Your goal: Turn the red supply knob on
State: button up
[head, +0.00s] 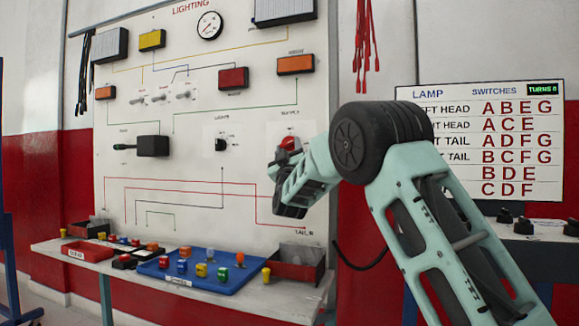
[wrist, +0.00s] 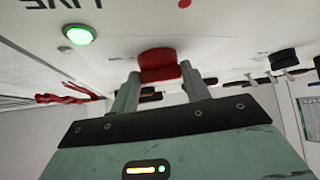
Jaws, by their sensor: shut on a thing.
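The red supply knob (head: 289,143) sits on the right part of the white lighting panel (head: 225,105). My gripper (head: 284,157) reaches it from the right in the head view, and its wrist hides part of the knob's surroundings. In the wrist view the red knob (wrist: 158,62) is between the two finger tips of my gripper (wrist: 160,82), which are shut on its sides. A round green lamp (wrist: 78,35) glows on the panel near the knob. The knob's pointer cannot be made out.
A black knob (head: 221,145) is on the panel left of the red one. A shelf below holds a blue tray (head: 215,285) with several coloured parts and a red bin (head: 300,265). Red leads (head: 364,50) hang at the right. A lamp chart (head: 480,140) stands behind my arm.

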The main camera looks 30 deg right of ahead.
jog(key=shift+w+a+f+m+g+h+b, duration=0.1)
jog(key=shift+m+g+h+b, duration=0.35)
jog(key=shift+m+g+h, duration=0.85)
jog(key=shift+w+a+m+g+h+b, duration=0.1)
jog(key=shift+m+g+h+b, duration=0.45)
jog(key=shift+m+h, duration=1.25)
jog(key=shift+w+f+m+g+h+b, duration=0.1)
jog(key=shift+m+g+h+b, duration=0.2)
jog(key=shift+m+g+h, duration=1.3)
jog(key=shift+r+m+t+y, duration=0.1)
jog(key=shift+m+t+y, duration=0.25)
jog(key=shift+m, duration=0.45)
jog(key=o, duration=1)
jog(key=v, duration=1.7)
jog(key=shift+s+a+p, duration=0.15)
jog(key=shift+a+p, duration=0.1)
jog(key=shift+p, duration=0.15)
